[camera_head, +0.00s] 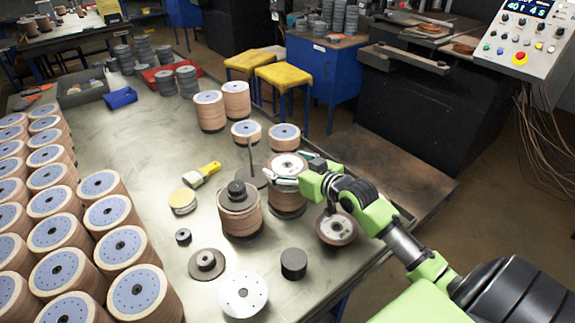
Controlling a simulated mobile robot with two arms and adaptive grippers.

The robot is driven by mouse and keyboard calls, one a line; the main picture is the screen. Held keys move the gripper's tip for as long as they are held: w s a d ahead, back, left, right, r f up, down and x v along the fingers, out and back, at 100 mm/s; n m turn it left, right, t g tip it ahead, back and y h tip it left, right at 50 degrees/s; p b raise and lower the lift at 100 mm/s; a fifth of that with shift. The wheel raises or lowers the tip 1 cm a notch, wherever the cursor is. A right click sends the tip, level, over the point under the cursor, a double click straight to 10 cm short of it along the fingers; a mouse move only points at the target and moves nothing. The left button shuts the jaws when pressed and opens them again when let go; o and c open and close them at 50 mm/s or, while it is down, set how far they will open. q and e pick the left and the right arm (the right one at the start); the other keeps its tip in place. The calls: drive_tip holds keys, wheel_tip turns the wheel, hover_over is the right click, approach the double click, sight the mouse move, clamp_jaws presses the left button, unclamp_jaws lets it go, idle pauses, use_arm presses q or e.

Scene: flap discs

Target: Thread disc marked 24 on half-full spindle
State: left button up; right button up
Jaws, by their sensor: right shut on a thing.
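My right gripper (289,176) comes in from the right and is shut on a flap disc (288,163) with a pale face and a dark centre. The held disc is level, directly over a brown stack of discs (287,203) near the table's right edge. Whether it touches the stack or a rod passes through it, I cannot tell. A thin upright spindle (250,155) on a dark round base stands just behind and left, with no discs. Another stack (239,218) has a black cap on top. I cannot read a 24 on any disc. My left gripper is not in view.
A loose disc (337,229) lies under my right arm. A white disc (243,295), a flanged grey piece (206,264) and a dark cylinder (294,263) lie in front. Tall disc stacks (127,252) fill the left side. A yellow-handled brush (203,175) lies mid-table.

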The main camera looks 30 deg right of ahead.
drive_tip(key=shift+f+b, duration=0.9)
drive_tip(key=shift+f, duration=0.9)
drive_tip(key=o, duration=1.3)
drive_tip(key=shift+c, duration=0.2)
drive_tip(key=shift+s, duration=0.1)
drive_tip(key=a+v, duration=0.1)
drive_tip(key=v, duration=1)
drive_tip(key=shift+s+d+r, duration=0.15)
drive_tip(key=shift+s+d, duration=0.2)
drive_tip(key=shift+d, duration=0.15)
